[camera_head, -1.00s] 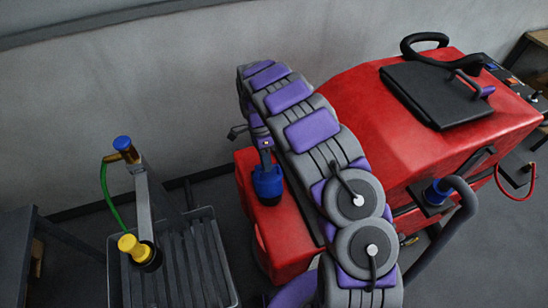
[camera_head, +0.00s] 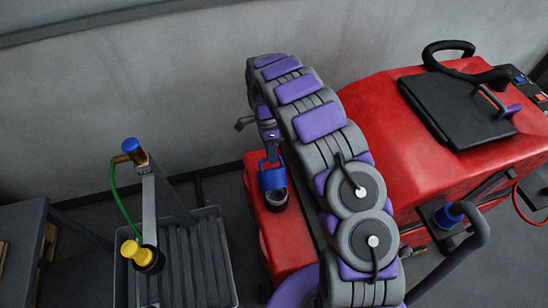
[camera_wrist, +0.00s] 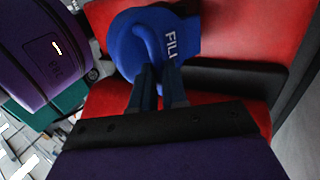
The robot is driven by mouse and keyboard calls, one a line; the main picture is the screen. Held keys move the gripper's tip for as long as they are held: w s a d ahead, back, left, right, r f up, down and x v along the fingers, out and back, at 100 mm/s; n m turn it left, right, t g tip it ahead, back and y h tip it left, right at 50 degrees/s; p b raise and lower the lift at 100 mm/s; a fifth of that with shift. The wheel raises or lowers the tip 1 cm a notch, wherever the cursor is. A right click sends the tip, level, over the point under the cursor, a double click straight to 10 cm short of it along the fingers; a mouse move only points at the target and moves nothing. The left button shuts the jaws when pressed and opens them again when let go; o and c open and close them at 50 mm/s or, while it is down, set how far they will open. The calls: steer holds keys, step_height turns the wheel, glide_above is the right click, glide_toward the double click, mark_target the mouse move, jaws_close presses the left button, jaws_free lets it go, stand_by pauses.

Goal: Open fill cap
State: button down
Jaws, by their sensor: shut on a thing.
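The blue fill cap (camera_head: 271,179) is at the front left of the red scrubber (camera_head: 262,222). It sits tilted up above a dark, round filler neck (camera_head: 277,199), whose opening shows below it. I cannot tell whether the cap still touches the neck at its back edge. My gripper (camera_head: 270,154) comes down from above and is shut on the cap's handle. In the wrist view, the cap (camera_wrist: 133,45) bears the letters "FILL", and my two dark fingers (camera_wrist: 158,72) close on its raised grip. The neck is not clear in that view.
A black lid (camera_head: 450,118) with a handle lies on the scrubber's top. A blue fitting and grey hose (camera_head: 472,240) are at its right side.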

steer(key=w+a+f+p, duration=0.1)
steer(key=w+f, duration=0.1)
steer(key=w, duration=0.3)
steer(key=shift+w+a+f, duration=0.2)
steer(key=shift+w+f, duration=0.15)
steer(key=shift+f, duration=0.05)
stand_by(0.3)
steer(key=c, duration=1.1)
jaws_free()
steer(key=shift+a, duration=0.15)
steer(key=shift+c, duration=0.2)
steer(key=shift+w+r, duration=0.1)
